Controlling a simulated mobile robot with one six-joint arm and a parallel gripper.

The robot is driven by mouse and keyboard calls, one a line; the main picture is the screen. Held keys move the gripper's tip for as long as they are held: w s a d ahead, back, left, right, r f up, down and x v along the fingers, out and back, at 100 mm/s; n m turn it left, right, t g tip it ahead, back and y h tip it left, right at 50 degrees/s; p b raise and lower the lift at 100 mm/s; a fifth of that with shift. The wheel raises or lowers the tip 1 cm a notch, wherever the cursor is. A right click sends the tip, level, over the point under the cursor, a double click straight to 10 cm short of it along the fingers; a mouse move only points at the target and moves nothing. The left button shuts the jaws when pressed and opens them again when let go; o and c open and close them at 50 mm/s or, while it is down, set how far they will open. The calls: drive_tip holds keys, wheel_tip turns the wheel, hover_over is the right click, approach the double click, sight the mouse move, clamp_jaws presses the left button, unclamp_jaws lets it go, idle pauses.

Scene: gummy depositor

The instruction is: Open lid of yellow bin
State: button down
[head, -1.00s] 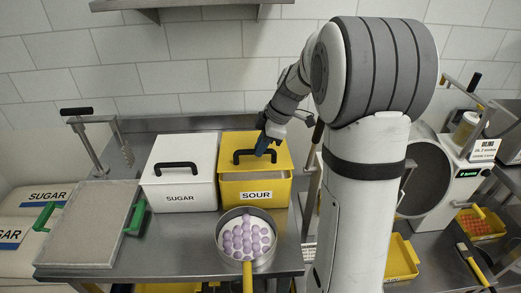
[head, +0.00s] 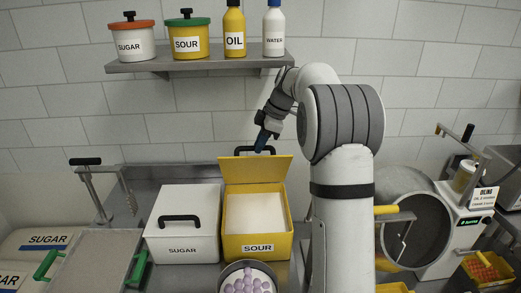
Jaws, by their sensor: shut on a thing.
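The yellow bin (head: 257,249), labelled SOUR, stands on the counter with white powder inside. Its yellow lid (head: 252,170) is raised at the back of the bin, tilted up, with its black handle (head: 238,151) along the top edge. My gripper (head: 262,141) is at the right part of this handle, shut on it, above and behind the bin. The fingertips are small and partly hidden against the handle.
A white SUGAR bin (head: 184,232) with a closed lid stands close to the left of the yellow bin. A shelf (head: 200,64) with tubs and bottles hangs above the lid. A pan of purple gummies (head: 247,283) is in front. A metal press stand (head: 97,188) is at left.

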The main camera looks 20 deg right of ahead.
drive_tip(key=shift+w+d+f, duration=0.25)
drive_tip(key=shift+w+f, duration=0.1)
drive_tip(key=shift+w, duration=0.25)
drive_tip(key=c, duration=1.7)
unclamp_jaws()
drive_tip(key=shift+w+f, duration=0.15)
drive_tip(key=shift+o, duration=0.7)
drive_tip(key=shift+w+d+f, duration=0.1)
drive_tip(key=shift+w, duration=0.25)
drive_tip(key=shift+o, duration=0.8)
drive_tip(key=shift+s+r, duration=0.3)
drive_tip(key=shift+r, duration=0.05)
drive_tip(key=s+d+r+b, duration=0.1)
drive_tip(key=d, duration=0.3)
drive_tip(key=s+d+r+b, duration=0.1)
drive_tip(key=s+d, duration=0.1)
drive_tip(key=d, duration=0.2)
drive_tip(key=s+d+b, duration=0.1)
drive_tip(key=d+b, duration=0.1)
drive_tip(key=d, duration=0.2)
drive_tip(key=shift+s+d+r, duration=0.1)
drive_tip(key=shift+s+r, duration=0.1)
drive_tip(key=shift+r, duration=0.2)
